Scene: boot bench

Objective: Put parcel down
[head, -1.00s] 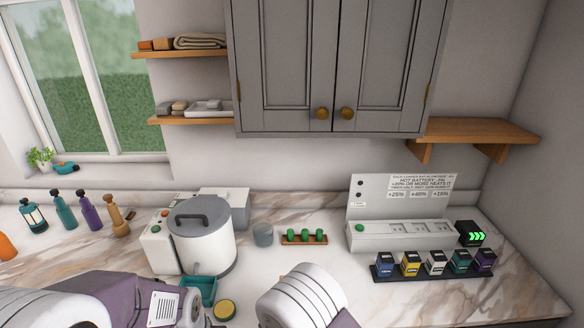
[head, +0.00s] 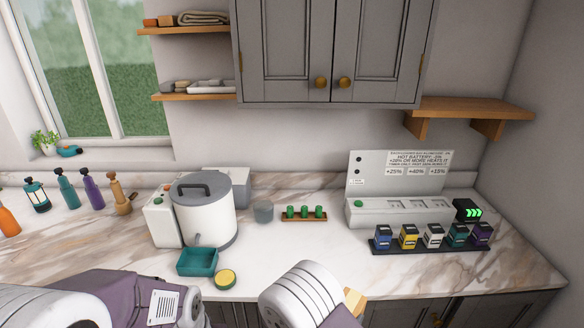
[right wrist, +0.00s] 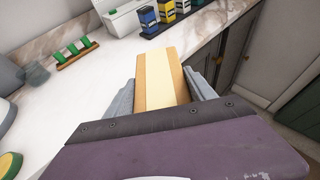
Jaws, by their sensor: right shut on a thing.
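The parcel (right wrist: 163,80) is a tan box with a pale stripe along its top. My right gripper (right wrist: 163,88) is shut on it, a grey finger on each side. In the right wrist view it overlaps the worktop's front edge; I cannot tell whether it touches the worktop. In the head view only a tan corner of the parcel (head: 354,301) shows beside my right arm, and my right gripper is hidden. My left arm comes in at the lower left, but its fingers are not visible.
The marble worktop (head: 400,272) is clear along its front right. Several coloured batteries stand in a dark rack (head: 432,246) before a grey charger (head: 410,212). A teal tray (head: 197,262), yellow-topped tin (head: 225,279) and white pot (head: 207,218) stand left. Grey cupboards (head: 395,300) are below.

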